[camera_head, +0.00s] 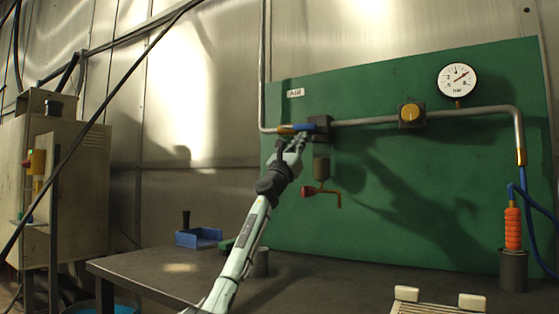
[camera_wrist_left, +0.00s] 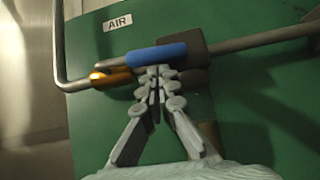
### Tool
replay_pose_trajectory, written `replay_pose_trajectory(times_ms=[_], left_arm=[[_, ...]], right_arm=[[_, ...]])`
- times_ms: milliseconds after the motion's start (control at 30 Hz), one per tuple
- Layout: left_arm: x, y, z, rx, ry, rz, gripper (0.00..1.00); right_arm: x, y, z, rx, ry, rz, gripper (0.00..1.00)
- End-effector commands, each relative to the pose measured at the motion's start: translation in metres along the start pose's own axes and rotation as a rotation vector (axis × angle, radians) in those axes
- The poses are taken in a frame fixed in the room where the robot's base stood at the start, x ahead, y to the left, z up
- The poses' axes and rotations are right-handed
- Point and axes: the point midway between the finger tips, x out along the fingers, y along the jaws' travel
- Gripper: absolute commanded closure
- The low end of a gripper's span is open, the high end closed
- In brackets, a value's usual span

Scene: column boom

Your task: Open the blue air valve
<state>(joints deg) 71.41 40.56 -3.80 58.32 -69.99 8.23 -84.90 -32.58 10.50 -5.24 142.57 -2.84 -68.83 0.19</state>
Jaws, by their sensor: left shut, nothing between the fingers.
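The blue air valve handle (camera_head: 304,127) lies along the metal pipe on the green panel, below the AIR label. In the left wrist view the blue handle (camera_wrist_left: 156,56) runs nearly level, parallel to the pipe, between a brass fitting (camera_wrist_left: 110,77) and a dark block (camera_wrist_left: 185,45). My left gripper (camera_head: 299,139) is shut and empty. Its fingertips (camera_wrist_left: 158,72) are together just at the lower edge of the handle; whether they touch it I cannot tell. My right gripper is not in view.

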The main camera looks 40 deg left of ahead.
Motion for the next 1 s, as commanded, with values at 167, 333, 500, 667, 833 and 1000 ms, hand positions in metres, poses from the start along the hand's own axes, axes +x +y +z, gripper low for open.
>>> replay_pose_trajectory(times_ms=[167,333,500,667,833,1000], left_arm=[[-0.032,-0.001,-0.002,0.012,0.004,-0.007,1.00],[-0.068,-0.002,-0.004,0.006,0.006,-0.008,1.00],[-0.093,-0.003,-0.004,0.000,0.006,-0.007,1.00],[-0.107,-0.003,-0.003,-0.001,0.004,-0.007,1.00],[-0.111,-0.003,-0.002,-0.001,0.002,-0.006,1.00],[-0.111,-0.003,-0.002,-0.002,0.002,-0.006,1.00]], right_arm=[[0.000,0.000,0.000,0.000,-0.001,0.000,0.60],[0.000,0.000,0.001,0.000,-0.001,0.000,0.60],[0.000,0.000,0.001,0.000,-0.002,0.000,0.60],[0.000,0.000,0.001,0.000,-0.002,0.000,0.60],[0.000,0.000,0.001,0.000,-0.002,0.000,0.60],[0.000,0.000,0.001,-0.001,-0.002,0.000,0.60]])
